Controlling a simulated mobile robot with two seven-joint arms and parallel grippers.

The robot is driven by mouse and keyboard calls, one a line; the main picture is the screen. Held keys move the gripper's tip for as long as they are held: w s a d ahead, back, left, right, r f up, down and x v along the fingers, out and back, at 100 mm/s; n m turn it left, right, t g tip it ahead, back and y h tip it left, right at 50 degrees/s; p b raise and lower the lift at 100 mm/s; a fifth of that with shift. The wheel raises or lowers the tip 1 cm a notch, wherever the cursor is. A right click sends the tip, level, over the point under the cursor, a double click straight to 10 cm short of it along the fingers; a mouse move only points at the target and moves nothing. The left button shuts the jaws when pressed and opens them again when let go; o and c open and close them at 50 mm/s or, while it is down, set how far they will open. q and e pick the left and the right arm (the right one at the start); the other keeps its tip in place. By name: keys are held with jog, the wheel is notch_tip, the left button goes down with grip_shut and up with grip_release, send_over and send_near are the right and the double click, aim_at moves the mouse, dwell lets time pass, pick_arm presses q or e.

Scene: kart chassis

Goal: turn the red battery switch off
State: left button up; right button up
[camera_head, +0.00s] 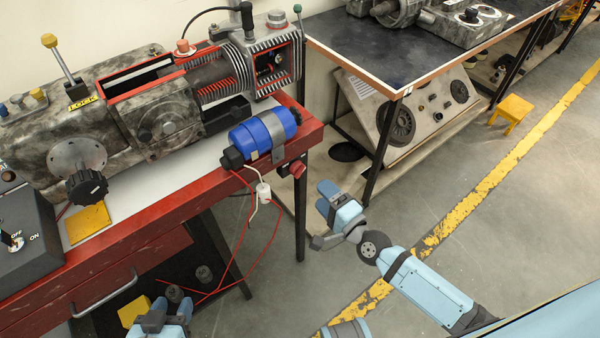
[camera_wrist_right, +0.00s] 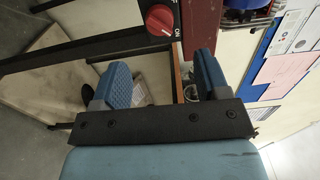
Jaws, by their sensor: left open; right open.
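In the right wrist view the red knob (camera_wrist_right: 159,19) shows a pale mark and sits by an "ON" label, with part of another label at the top edge. My left gripper (camera_head: 162,312) is open at the bottom, away from the switch.
A blue cylinder (camera_head: 263,134) lies on the bench (camera_head: 150,222) above the switch, with red and white wires hanging. A grey box (camera_head: 28,240) with its own OFF/ON switch stands at the left. A dark-topped table (camera_head: 400,50) stands behind.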

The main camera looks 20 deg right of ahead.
aim_at(301, 173)
jog(key=x, duration=0.8)
jog(key=shift+w+f, duration=0.1)
jog(key=shift+w+a, duration=0.25)
jog(key=shift+w, duration=0.4)
jog(key=c, duration=0.9)
